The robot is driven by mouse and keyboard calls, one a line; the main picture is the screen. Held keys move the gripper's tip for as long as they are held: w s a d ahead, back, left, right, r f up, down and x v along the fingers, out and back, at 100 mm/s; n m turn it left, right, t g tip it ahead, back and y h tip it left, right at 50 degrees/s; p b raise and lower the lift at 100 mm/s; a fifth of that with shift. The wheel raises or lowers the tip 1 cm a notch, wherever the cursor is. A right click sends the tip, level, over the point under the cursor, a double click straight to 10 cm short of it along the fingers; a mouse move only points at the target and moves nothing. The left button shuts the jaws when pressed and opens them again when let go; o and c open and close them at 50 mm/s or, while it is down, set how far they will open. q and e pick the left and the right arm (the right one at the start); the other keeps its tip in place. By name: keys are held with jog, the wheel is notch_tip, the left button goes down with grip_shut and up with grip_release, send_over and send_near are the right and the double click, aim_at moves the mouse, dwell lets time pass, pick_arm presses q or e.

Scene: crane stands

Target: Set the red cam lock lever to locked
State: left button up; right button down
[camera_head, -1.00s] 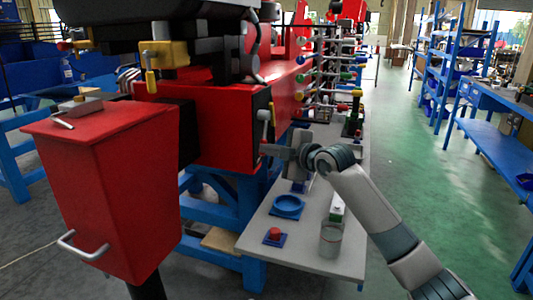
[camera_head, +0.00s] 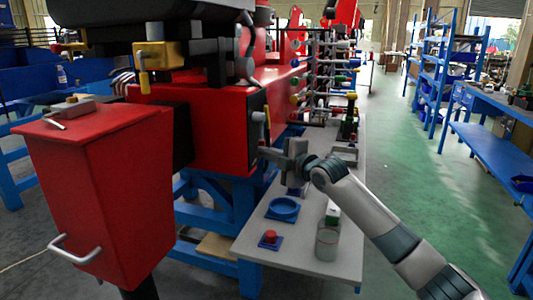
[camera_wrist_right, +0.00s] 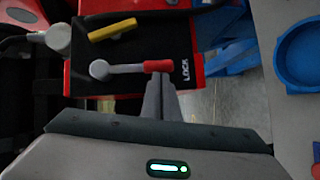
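The red cam lock lever (camera_wrist_right: 158,66) shows in the right wrist view, with a grey round hub (camera_wrist_right: 99,69) and a grey arm ending in a red grip. It lies about level in that picture, its red end beside the white LOCK label (camera_wrist_right: 185,70) on a black plate. My right gripper (camera_wrist_right: 160,84) has its fingers together, tips right at the lower side of the red grip; I cannot tell if they touch. In the head view my right gripper (camera_head: 263,152) is at the red housing's end face, below the small grey lever (camera_head: 258,116). My left gripper is out of view.
A yellow bar (camera_wrist_right: 112,29) lies above the lever in the wrist view. The grey table (camera_head: 300,255) holds a blue ring dish (camera_head: 284,208), a red button (camera_head: 270,237) and a clear jar (camera_head: 328,243). A red box (camera_head: 95,190) stands at left. The green aisle is clear.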

jog(key=shift+d+f, duration=0.1)
jog(key=shift+f, duration=0.05)
jog(key=v, duration=1.7)
jog(key=shift+s, duration=0.2)
